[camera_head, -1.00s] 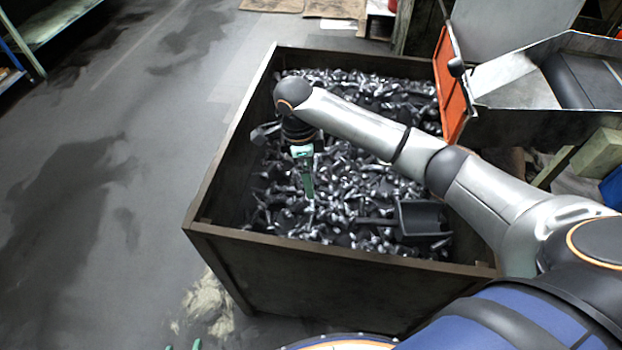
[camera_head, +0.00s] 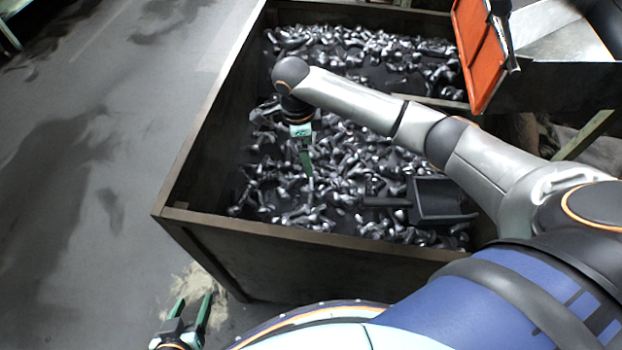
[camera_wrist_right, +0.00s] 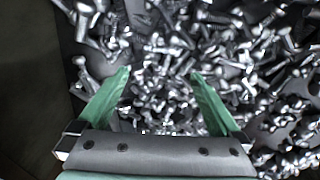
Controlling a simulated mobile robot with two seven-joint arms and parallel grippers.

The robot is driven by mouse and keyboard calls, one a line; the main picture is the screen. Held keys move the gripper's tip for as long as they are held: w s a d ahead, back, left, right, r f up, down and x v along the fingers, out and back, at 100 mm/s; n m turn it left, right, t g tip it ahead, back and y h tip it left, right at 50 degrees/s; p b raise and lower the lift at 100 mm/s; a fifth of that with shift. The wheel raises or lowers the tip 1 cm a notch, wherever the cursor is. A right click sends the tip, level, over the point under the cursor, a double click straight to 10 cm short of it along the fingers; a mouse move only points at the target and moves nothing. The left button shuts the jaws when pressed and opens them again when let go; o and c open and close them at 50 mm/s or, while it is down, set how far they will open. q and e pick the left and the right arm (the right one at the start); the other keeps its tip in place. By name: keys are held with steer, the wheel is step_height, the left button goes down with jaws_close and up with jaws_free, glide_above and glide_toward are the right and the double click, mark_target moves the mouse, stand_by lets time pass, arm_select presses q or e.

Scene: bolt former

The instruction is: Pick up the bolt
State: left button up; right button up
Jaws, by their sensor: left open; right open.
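Many loose silvery metal bolts (camera_head: 345,150) fill a dark open bin (camera_head: 300,240); which one is the bolt cannot be told. My right gripper (camera_head: 308,174) points down over the bolts, inside the bin's walls. In the right wrist view the right gripper (camera_wrist_right: 160,75) has its two green fingers spread, with bolts (camera_wrist_right: 165,45) beyond and between them and none held. Whether its tips touch the bolts is unclear. My left gripper (camera_head: 193,300) is open and empty, low in front of the bin's near-left corner, outside it.
A dark scoop (camera_head: 438,198) lies on the bolts at the bin's right. An orange panel (camera_head: 480,55) and a metal chute (camera_head: 560,30) stand at the back right. The bin's rim (camera_head: 185,215) surrounds the bolts. The floor at the left is clear.

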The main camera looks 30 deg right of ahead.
mark_target(311, 179)
steer(key=f, duration=0.3)
steer(key=shift+d+f+b, duration=0.2)
steer(key=shift+d+b, duration=0.05)
steer(key=shift+b, duration=0.05)
steer(key=shift+f, duration=0.55)
step_height(311, 179, down, 4)
steer(key=shift+f+b, duration=0.25)
steer(key=shift+b, duration=0.85)
steer(key=shift+d+f, duration=0.1)
steer(key=shift+f, duration=0.15)
steer(key=c, duration=1.3)
steer(key=shift+r, duration=0.1)
